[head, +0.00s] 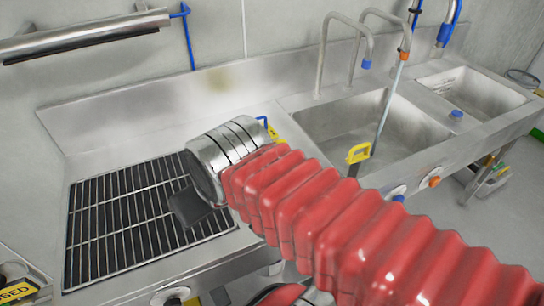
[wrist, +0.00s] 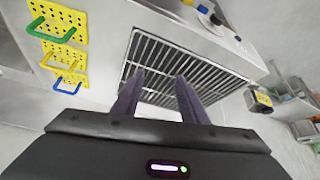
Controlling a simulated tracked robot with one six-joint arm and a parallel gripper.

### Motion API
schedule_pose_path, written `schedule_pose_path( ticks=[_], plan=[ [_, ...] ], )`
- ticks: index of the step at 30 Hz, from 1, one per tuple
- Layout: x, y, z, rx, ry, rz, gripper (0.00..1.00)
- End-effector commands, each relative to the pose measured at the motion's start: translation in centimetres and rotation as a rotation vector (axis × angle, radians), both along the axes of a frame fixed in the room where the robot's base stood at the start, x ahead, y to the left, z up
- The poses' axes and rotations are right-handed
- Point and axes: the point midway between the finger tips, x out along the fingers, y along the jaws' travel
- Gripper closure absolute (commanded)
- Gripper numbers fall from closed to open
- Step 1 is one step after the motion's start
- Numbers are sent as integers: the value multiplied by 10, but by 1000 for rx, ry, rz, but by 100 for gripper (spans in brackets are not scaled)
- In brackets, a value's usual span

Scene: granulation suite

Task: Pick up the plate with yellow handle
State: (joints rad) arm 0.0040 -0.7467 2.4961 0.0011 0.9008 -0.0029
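In the wrist view, several yellow perforated plates sit in a row at the left on a pale surface. The middle one, the plate with yellow handle (wrist: 70,68), lies between a plate with green handle (wrist: 60,20) and a plate with blue handle (wrist: 66,88). My gripper (wrist: 160,77) is open, its two dark fingers apart with nothing between them, over the metal grate and to the right of the plates. In the head view, my gripper (head: 190,207) also shows above the grate. There, my arm hides much of the area behind it, with bits of yellow and blue beside my wrist.
The slatted grate (head: 120,225) is set in a steel counter. To its right are a large sink (head: 350,125) and a smaller sink (head: 470,90), with tall taps, a hanging hose and a yellow grip (head: 358,153). A steel rail (head: 85,37) is on the wall.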

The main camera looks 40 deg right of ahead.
Motion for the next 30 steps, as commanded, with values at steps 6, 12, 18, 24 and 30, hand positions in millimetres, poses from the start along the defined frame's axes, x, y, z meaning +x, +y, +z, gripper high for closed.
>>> schedule_pose_path(
  ticks=[6,12,18,24,30],
  plan=[
    [18,-19,6,-1,16,-43,45],
    [52,-62,14,-3,40,-114,31],
    [84,-122,16,-1,62,-187,17],
    [105,-193,10,7,82,-263,5],
    [113,-265,-1,15,94,-331,5]
  ],
)
